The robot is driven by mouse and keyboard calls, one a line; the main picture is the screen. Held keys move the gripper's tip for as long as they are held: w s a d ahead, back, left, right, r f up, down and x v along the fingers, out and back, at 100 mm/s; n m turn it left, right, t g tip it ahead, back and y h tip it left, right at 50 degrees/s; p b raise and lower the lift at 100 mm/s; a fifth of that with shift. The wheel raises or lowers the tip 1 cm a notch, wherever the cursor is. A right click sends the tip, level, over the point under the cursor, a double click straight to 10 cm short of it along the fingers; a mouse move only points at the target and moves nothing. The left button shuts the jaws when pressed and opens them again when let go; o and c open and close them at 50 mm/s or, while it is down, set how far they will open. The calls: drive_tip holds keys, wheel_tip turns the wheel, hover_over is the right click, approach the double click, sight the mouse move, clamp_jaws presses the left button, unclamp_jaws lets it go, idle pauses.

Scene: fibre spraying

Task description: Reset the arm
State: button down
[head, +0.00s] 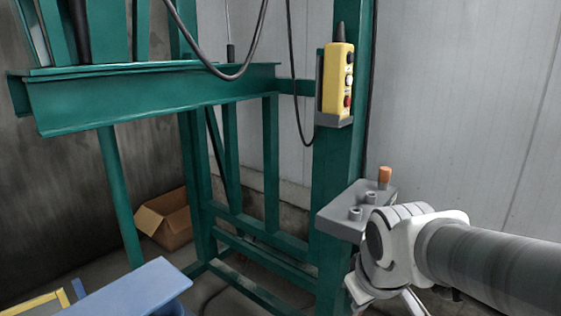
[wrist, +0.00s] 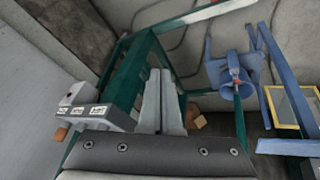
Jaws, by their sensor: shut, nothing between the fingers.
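My arm (head: 490,262) reaches in from the right in the head view, in front of the green frame's right post. My gripper (wrist: 160,76) shows in the middle of the wrist view with its two grey fingers together and nothing between them. In the head view the fingers cannot be made out clearly. A grey control box (head: 345,215) with an orange-brown knob (head: 384,175) is on the post beside my wrist. The box also shows at the left of the wrist view (wrist: 90,112), apart from the fingers.
A green steel frame (head: 150,92) fills the left and middle. A yellow pendant (head: 337,80) with buttons hangs on its post, with black cables nearby. A cardboard box (head: 165,220) lies on the floor. Blue equipment (head: 130,290) stands at the lower left.

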drive_tip(key=s+r+m, duration=0.3)
drive_tip(key=s+m, duration=0.1)
drive_tip(key=s, duration=0.5)
wheel_tip(320, 180, up, 20)
drive_tip(key=p, duration=2)
drive_tip(key=shift+s+d+r+t, duration=0.15)
drive_tip(key=shift+d+r+t, duration=0.1)
drive_tip(key=shift+d+t, duration=0.1)
